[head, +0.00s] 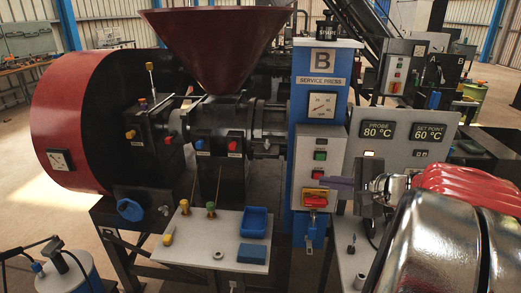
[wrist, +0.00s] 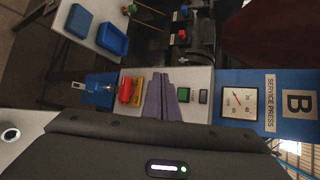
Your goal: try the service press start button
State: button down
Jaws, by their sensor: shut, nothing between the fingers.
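The service press (head: 322,80) is the blue column marked B, with a pale control box (head: 319,165) on its front. A green button (head: 320,155) sits on the box, with a red button (head: 318,174) below it and a red rotary switch on yellow (head: 315,201) lowest. In the wrist view the green button (wrist: 182,98) lies just right of my fingers and the red switch (wrist: 125,90) left of them. My gripper (head: 327,182) is shut and empty, its tips over the lower part of the box. I cannot tell whether they touch. The button labels are unreadable.
A dial gauge (head: 322,105) is above the box. A display panel (head: 403,140) reads probe 80 °C and set point 60 °C. A pale side table (head: 190,247) carries a blue tray (head: 257,222).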

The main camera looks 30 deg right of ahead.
jog(key=w+d, duration=0.1)
jog(key=w, duration=0.1)
jog(key=w+d, duration=0.4)
jog(key=w, duration=0.1)
jog(key=shift+w, duration=0.1)
dwell(0.4)
jog(key=shift+w+d, duration=0.4)
jog(key=shift+w, duration=0.25)
dwell(2.9)
jog(key=shift+s, duration=0.1)
jog(key=shift+s+a, duration=0.45)
jog(key=shift+s, duration=0.2)
jog(key=shift+s+a, duration=0.1)
dwell(0.3)
jog(key=shift+s+a, duration=0.7)
jog(key=shift+s, duration=0.3)
jog(key=shift+s+a, duration=0.65)
jog(key=shift+s, duration=0.3)
